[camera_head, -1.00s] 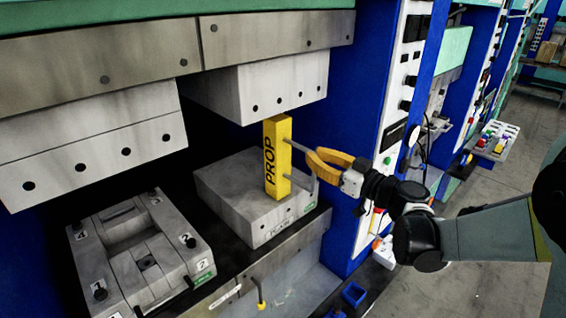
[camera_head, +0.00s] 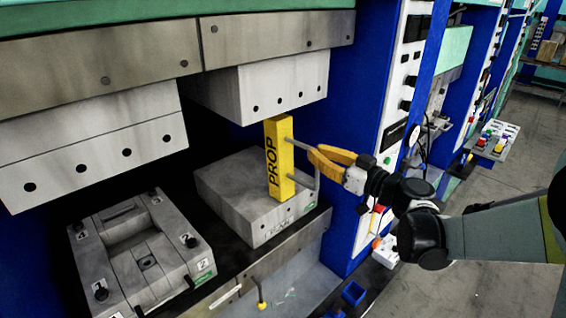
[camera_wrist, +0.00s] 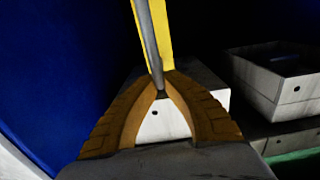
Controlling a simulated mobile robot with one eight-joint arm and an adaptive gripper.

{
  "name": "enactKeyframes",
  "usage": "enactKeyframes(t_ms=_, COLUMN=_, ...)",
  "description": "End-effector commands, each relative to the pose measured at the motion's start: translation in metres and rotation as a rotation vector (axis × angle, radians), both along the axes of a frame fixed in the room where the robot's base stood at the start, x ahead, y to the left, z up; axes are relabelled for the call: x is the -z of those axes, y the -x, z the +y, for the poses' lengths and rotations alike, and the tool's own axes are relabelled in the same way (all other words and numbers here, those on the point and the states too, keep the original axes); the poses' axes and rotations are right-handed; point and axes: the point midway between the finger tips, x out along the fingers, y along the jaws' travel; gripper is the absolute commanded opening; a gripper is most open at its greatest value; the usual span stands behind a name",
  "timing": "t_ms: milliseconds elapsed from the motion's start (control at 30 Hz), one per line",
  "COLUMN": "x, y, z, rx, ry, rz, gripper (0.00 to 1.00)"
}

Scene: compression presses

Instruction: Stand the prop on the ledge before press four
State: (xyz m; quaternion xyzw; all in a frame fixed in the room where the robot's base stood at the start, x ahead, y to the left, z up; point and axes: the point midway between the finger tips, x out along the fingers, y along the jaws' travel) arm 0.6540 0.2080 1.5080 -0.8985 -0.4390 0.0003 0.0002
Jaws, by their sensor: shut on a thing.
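The yellow prop (camera_head: 280,165), marked PROP, is upright between the right upper block (camera_head: 280,85) of the press and the grey lower block (camera_head: 225,195). Its top is close to the upper block. Whether its foot touches the lower block I cannot tell. A grey handle (camera_head: 317,183) sticks out from its right side. My gripper (camera_head: 316,152) is shut on this handle, right of the prop. In the wrist view my gripper (camera_wrist: 162,85) has its yellow fingers closed around the grey bar, with the prop (camera_wrist: 163,35) behind it.
A grey mould (camera_head: 140,250) with numbered corners sits on the left of the press bed. A blue press column (camera_head: 345,130) with a control panel stands close behind my gripper. A metal ledge (camera_head: 290,240) with a yellow-handled hook runs along the front. A small blue bin (camera_head: 353,293) is below.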

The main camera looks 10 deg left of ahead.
Motion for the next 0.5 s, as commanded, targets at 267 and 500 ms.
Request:
enactKeyframes(t_ms=267, x=0.0, y=0.013, z=-0.017, rx=0.002, ry=0.0, rz=0.0, gripper=0.0)
enactKeyframes(t_ms=500, x=0.0, y=0.023, z=-0.031, rx=0.002, ry=0.0, rz=0.0, gripper=0.0)
